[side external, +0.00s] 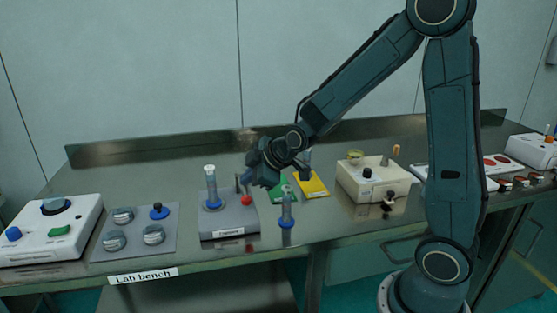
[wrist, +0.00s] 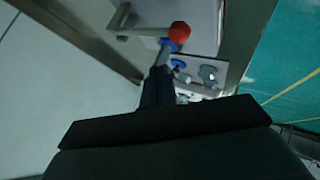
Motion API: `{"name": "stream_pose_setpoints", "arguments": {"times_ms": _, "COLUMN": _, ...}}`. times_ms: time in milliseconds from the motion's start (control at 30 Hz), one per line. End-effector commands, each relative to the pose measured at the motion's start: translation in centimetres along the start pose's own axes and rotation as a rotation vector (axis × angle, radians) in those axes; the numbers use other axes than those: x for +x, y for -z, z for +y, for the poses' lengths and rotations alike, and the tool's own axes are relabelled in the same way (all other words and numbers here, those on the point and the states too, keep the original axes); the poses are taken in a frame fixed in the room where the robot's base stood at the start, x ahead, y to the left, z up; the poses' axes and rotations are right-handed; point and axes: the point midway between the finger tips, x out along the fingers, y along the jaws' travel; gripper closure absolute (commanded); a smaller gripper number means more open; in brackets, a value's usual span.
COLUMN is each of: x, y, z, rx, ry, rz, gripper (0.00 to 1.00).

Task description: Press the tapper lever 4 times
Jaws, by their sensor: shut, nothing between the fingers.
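The tapper is a grey labelled box (side external: 230,222) on the bench, left of my gripper in the side view. A glass cylinder with a blue base (side external: 212,186) stands on it. The lever's red knob (side external: 246,174) is at the box's back right; in the wrist view the red knob (wrist: 180,31) shows just beyond my fingertips. My gripper (side external: 258,179) is shut and empty, right beside the knob. In the wrist view my gripper (wrist: 158,72) points toward the tapper. I cannot tell whether the fingers touch the knob or lever.
A cylinder with a blue base (side external: 286,212) stands close at the front right. Green (side external: 279,191) and yellow (side external: 312,185) flat items lie behind it. A knob panel (side external: 136,232) is to the left, a beige box (side external: 372,182) to the right.

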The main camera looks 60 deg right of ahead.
Motion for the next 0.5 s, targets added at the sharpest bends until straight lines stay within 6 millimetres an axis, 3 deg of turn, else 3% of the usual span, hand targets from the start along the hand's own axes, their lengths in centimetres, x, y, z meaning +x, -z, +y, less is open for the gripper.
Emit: {"name": "stream_pose_setpoints", "arguments": {"times_ms": 500, "x": -2.2, "y": 1.6, "z": 1.6, "rx": 0.000, "ry": -0.001, "rz": 0.000, "gripper": 1.00}}
